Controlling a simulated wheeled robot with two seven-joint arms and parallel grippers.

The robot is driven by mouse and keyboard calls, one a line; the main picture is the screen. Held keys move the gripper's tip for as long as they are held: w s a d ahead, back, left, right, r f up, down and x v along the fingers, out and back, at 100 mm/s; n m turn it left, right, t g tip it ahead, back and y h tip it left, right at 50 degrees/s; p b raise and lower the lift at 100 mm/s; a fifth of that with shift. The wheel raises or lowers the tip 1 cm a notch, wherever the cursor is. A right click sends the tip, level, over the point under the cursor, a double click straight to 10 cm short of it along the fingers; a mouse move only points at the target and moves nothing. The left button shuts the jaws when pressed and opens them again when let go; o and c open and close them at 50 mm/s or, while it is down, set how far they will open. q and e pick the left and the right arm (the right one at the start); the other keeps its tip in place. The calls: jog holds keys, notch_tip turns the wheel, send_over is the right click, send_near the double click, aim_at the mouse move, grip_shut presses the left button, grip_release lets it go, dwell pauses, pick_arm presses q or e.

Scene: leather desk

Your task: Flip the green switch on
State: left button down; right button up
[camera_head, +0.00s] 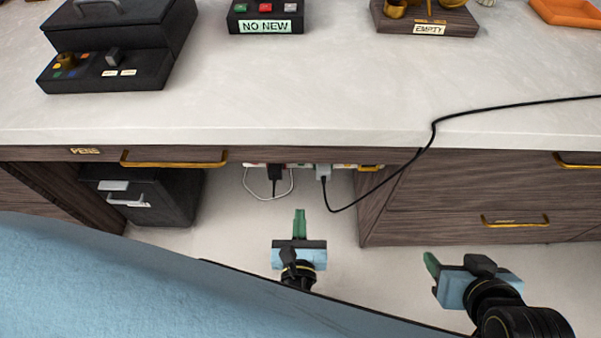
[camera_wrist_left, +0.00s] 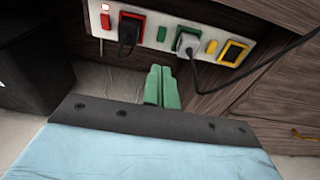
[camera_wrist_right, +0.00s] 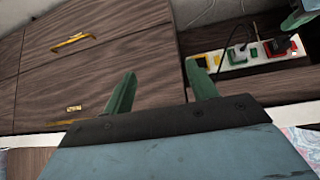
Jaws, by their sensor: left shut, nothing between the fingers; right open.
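The green switch (camera_wrist_left: 162,34) is a small green rocker on a white power strip (camera_wrist_left: 147,33) in the left wrist view. It sits between the red socket (camera_wrist_left: 130,32) and the green socket (camera_wrist_left: 187,41). It looks unlit. In the head view it is too small to make out. My left gripper (camera_head: 300,211) has its green fingers together (camera_wrist_left: 162,86), empty, in front of and below the strip, apart from the switch. My right gripper (camera_head: 431,266) is open and empty, off to the right of the strip; its spread fingers show in the right wrist view (camera_wrist_right: 160,82).
A black plug fills the red socket and a pale plug the green one; a black cable (camera_head: 352,200) runs up over the desk (camera_head: 300,110). A yellow socket (camera_wrist_left: 233,53) is on the strip. A black cabinet (camera_head: 180,200) and wooden drawers (camera_head: 460,190) flank the gap.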

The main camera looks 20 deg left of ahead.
pick_arm(q)
jog(key=b, duration=0.2)
send_near(300, 165)
jog(key=b+x, duration=0.1)
jog(key=x, duration=0.5)
jog(key=shift+w+b, duration=0.1)
jog(key=shift+b, duration=0.25)
jog(key=shift+w, duration=0.3)
pick_arm(e)
jog(key=w+a+r+t+y, duration=0.1)
jog(key=w+a+r+t, duration=0.1)
jog(key=r+t, duration=0.3)
jog(key=w+a+r+t+y, duration=0.2)
jog(key=w+r+t, duration=0.2)
jog(key=r, duration=0.5)
jog(key=shift+w+a+n+t+y, duration=0.3)
jog(key=shift+w+a+t, duration=0.1)
jog(key=shift+t, duration=0.5)
pick_arm(q)
jog(key=shift+a, duration=0.1)
